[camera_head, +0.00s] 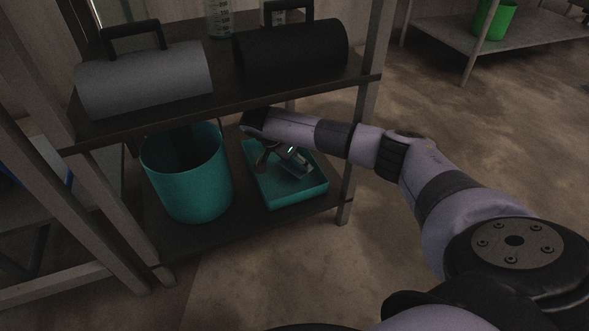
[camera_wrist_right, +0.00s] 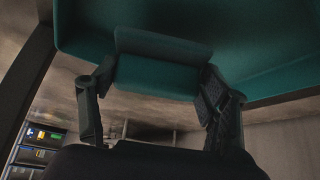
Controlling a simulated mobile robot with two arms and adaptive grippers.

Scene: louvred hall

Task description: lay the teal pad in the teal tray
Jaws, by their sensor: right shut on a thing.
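The teal tray (camera_head: 312,191) sits on the lower shelf of the rack in the head view, right of a teal bucket. Its teal surface also fills the top of the right wrist view (camera_wrist_right: 255,45). My right gripper (camera_head: 280,164) reaches in under the upper shelf and is over the tray. In the wrist view the right gripper (camera_wrist_right: 158,78) is shut on the teal pad (camera_wrist_right: 160,52), which spans between its two fingers. In the head view I cannot tell the pad apart from the tray. I cannot tell whether the pad touches the tray. My left gripper is not in view.
The teal bucket (camera_head: 187,180) stands close left of the tray. The upper shelf (camera_head: 225,95), bearing a grey handled case (camera_head: 145,80) and a black one (camera_head: 290,52), hangs above. A rack post (camera_head: 362,140) stands right of the tray. A green bucket (camera_head: 494,20) is farther off.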

